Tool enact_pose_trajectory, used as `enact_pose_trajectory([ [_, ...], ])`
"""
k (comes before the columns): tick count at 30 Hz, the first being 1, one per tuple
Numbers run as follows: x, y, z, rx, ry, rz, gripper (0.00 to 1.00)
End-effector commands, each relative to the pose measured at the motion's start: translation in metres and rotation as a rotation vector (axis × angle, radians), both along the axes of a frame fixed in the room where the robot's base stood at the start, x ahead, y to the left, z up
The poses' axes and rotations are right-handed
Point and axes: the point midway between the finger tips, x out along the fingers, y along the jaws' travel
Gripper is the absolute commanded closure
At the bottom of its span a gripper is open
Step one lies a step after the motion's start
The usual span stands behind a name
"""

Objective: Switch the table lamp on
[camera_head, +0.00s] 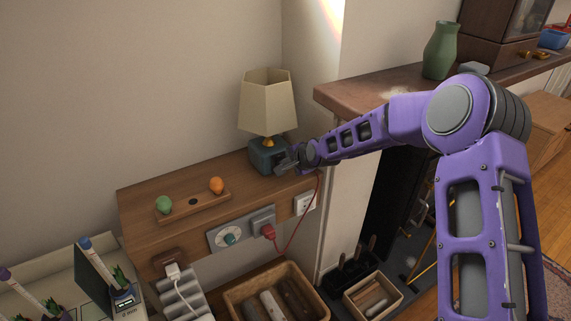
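The table lamp (267,103) stands upright at the right end of a wooden ledge, with a cream faceted shade, a small orange-gold neck and a blue-grey base (262,155). The shade looks plain, with no clear glow. My gripper (284,164) is at the right front side of the base, very close to it. I cannot tell whether it touches the base. Its fingers are small and dark here, so their opening is unclear. No switch on the lamp is clearly visible; the gripper covers part of the base.
Below are a dial (229,239), a red plug (269,232) with a red cable and a white socket (305,202). A mantel (360,91) with a green vase (440,50) lies behind my arm.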

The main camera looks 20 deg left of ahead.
Motion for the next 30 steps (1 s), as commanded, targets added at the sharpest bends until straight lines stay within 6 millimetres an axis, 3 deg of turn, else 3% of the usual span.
enact_pose_trajectory([
  [30,0.004,0.003,0.017,-0.045,0.035,-0.002,1.00],
])
